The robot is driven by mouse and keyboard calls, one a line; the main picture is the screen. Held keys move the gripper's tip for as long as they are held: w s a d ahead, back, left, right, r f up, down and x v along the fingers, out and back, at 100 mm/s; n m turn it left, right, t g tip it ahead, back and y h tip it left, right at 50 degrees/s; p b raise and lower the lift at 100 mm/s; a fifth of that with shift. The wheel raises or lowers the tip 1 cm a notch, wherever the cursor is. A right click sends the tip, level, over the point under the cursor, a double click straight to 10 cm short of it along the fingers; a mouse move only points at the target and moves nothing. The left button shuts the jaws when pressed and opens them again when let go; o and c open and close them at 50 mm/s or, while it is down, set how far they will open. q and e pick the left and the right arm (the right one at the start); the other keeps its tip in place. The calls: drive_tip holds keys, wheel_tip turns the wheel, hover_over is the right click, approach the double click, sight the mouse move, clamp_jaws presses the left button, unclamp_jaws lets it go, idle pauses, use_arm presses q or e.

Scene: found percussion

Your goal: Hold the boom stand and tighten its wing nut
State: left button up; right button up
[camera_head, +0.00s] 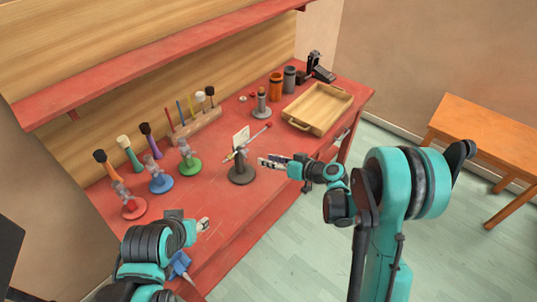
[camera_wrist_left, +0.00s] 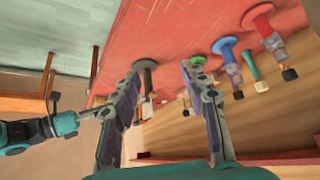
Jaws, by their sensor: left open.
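The boom stand (camera_head: 241,175) stands upright on the red bench, with a dark round base and a thin tilted boom. Its base (camera_wrist_left: 146,65) also shows in the left wrist view, partly behind a finger of my left gripper (camera_wrist_left: 161,74). That gripper is open and empty, apart from the stand. In the head view my left gripper (camera_head: 203,226) is low over the bench's front. My right gripper (camera_head: 264,161) points left, just right of the stand's post; I cannot tell if it touches or how wide its jaws are. The wing nut is too small to make out.
Red (camera_head: 135,209), blue (camera_head: 160,184) and green (camera_head: 190,165) based stands are left of the boom stand. A mallet rack (camera_head: 196,126) is behind. A wooden tray (camera_head: 340,98) and several cylinders are at the far right. The bench front between my grippers is clear.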

sight(241, 156)
use_arm(q)
drive_tip(key=w+d+r+n+g, duration=0.2)
drive_tip(key=w+r+n+g, duration=0.15)
drive_tip(key=w+n, duration=1.05)
drive_tip(key=w+d+f+n+g, duration=0.1)
drive_tip(key=w+f+n, duration=0.2)
drive_tip(key=w+n, duration=0.1)
drive_tip(key=w+d+f+n+g, duration=0.1)
drive_tip(key=w+f+n, duration=0.2)
drive_tip(key=w, duration=0.3)
drive_tip(key=w+f+n+g, duration=0.1)
drive_tip(key=w+f+n, duration=0.3)
drive_tip(key=w+n, duration=0.2)
drive_tip(key=shift+w+d+f+g, duration=0.1)
drive_tip(key=shift+d+g, duration=0.15)
drive_tip(key=shift+d, duration=0.15)
drive_tip(key=shift+w+f+n, duration=0.2)
drive_tip(key=shift+f+n, duration=0.1)
drive_tip(key=shift+f, duration=0.25)
wheel_tip(241, 156, down, 7)
drive_tip(key=shift+f, duration=0.2)
clamp_jaws()
